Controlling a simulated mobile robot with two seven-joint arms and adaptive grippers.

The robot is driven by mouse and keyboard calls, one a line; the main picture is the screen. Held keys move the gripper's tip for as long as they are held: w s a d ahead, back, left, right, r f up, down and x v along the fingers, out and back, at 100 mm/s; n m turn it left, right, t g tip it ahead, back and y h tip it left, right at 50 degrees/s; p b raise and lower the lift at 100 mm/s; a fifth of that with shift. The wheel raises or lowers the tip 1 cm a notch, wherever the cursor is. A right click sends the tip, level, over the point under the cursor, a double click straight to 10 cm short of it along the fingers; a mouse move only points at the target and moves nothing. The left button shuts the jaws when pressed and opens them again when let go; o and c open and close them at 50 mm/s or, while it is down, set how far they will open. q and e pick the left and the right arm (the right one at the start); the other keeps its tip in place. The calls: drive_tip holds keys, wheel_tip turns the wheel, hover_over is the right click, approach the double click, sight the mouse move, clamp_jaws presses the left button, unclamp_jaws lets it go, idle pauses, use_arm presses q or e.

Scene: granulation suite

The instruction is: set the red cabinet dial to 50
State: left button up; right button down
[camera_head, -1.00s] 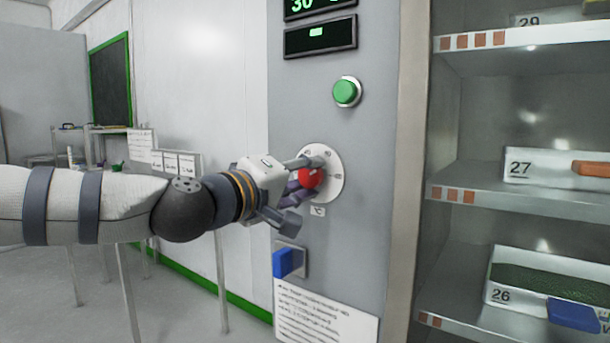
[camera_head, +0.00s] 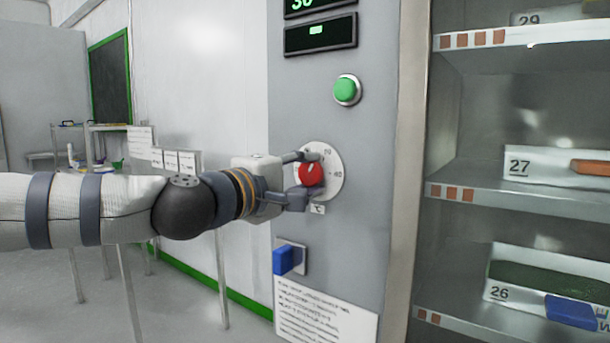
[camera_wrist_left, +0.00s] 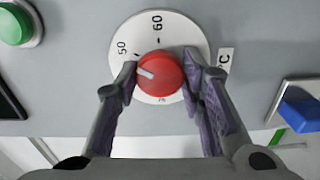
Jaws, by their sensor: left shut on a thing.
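The red dial (camera_head: 311,174) sits on a round white scale plate (camera_head: 334,183) on the grey cabinet front. My left gripper (camera_head: 300,178) reaches it from the left, with one finger above and one below. In the left wrist view, the fingers are shut on the sides of the red dial (camera_wrist_left: 160,74). Its white pointer line points left and slightly up, a little short of the 50 mark. The 60 mark lies further round at the top. Part of the scale is hidden by the fingers. My right gripper is not in view.
A green button (camera_head: 346,90) and a dark display (camera_head: 320,35) are above the dial. A blue switch (camera_head: 287,260) and a printed notice (camera_head: 325,311) are below. Open shelves with a box numbered 27 (camera_head: 548,168) and a box numbered 26 (camera_head: 520,285) stand right.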

use_arm(q)
drive_tip(key=o, duration=1.1)
drive_tip(key=shift+o, duration=0.2)
drive_tip(key=v, duration=1.2)
